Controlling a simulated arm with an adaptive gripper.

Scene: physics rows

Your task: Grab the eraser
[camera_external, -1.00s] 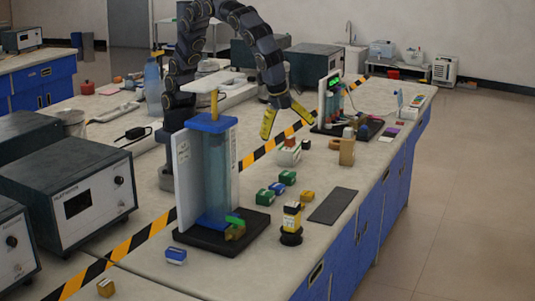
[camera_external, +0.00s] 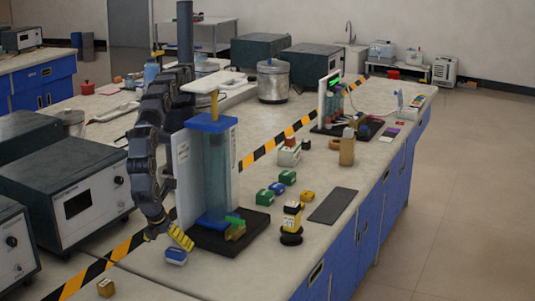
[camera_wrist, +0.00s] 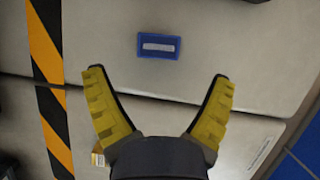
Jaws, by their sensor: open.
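A small blue block with a white label (camera_external: 176,256), which looks like the eraser, lies on the bench at the front left, beside the black base of the clear column. It also shows in the wrist view (camera_wrist: 158,46), centred above the fingertips. My gripper (camera_external: 169,242) is near this block in the external view. In the wrist view my gripper (camera_wrist: 158,75) has its two yellow fingers spread wide, with nothing between them. The blue block lies a little beyond the fingertips, apart from them.
The clear column with blue ends (camera_external: 215,175) stands close to the right of my gripper. A small yellow-brown block (camera_external: 105,287) lies at the front left. Grey boxed instruments (camera_external: 78,200) stand to the left. Several small coloured blocks lie right of the column.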

